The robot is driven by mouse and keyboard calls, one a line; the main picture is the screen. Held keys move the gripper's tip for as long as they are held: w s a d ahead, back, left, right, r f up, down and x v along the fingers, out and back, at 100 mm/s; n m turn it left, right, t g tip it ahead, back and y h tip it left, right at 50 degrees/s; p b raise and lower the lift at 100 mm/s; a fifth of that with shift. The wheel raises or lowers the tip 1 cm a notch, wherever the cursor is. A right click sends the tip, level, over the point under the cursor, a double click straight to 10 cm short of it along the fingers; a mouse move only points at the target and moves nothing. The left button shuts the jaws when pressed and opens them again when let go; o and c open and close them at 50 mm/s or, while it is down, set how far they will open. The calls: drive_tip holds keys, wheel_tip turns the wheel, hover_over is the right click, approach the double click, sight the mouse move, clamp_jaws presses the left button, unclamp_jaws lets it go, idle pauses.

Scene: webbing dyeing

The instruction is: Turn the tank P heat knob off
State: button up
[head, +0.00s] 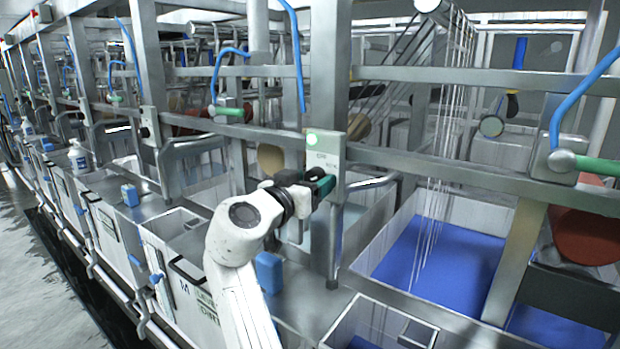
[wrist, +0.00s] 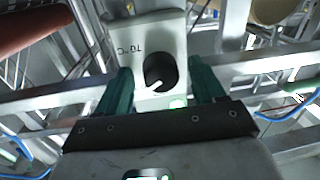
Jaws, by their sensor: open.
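A dark round heat knob (wrist: 160,72) with a white pointer line sits on a pale control box (wrist: 146,32) in the wrist view. The knob is hidden there. I cannot read a tank letter on the box.
Steel posts and rails (head: 400,160) surround the box. A tank of blue liquid (head: 440,262) lies to the right, with white strands hanging above it. A blue block (head: 270,272) stands on the ledge beside my arm. A similar box (head: 149,127) is farther left.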

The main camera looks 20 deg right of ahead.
drive_tip(key=c, duration=1.1)
drive_tip(key=shift+o, duration=0.2)
drive_tip(key=shift+n, duration=0.3)
drive_tip(key=n, duration=0.2)
drive_tip(key=n+p, duration=0.1)
drive_tip(key=n, duration=0.2)
drive_tip(key=shift+r+g, duration=0.2)
drive_tip(key=shift+g, duration=0.1)
drive_tip(key=n+p, duration=0.1)
drive_tip(key=n, duration=0.2)
drive_tip(key=shift+p, duration=0.4)
drive_tip(key=shift+n+g+p, duration=0.4)
drive_tip(key=shift+n+p, duration=0.15)
drive_tip(key=shift+n, duration=0.75)
